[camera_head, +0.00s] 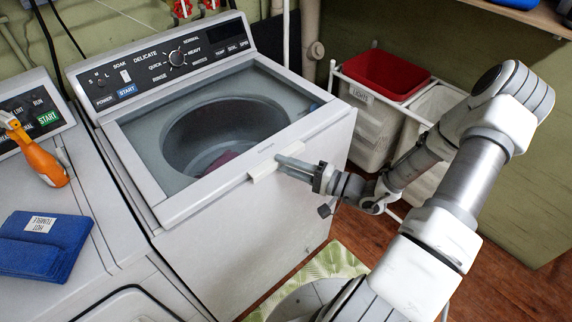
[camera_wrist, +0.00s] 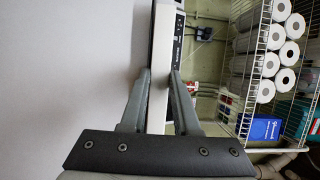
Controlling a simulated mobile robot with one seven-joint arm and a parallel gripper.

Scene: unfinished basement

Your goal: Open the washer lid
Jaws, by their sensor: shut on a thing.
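The washer (camera_head: 230,225) stands in the middle of the camera_head view. Its lid is a framed glass panel (camera_head: 140,130) that lies flat, down over the drum. The drum and a dark red cloth (camera_head: 220,160) show through the glass. A pale handle (camera_head: 262,174) sticks out at the middle of the lid's front edge. My gripper (camera_head: 283,163) reaches in from the right and is shut on the handle. In the wrist view my gripper's fingers (camera_wrist: 160,80) stand on either side of a light strip, the lid's edge. The fingertip contact is partly hidden in the camera_head view.
A second appliance (camera_head: 80,270) at left carries an orange spray bottle (camera_head: 38,153) and a folded blue cloth (camera_head: 42,245). Laundry bins, one red (camera_head: 385,75), stand right of the washer, behind my arm. The wrist view shows a wire rack (camera_wrist: 240,80) with paper rolls.

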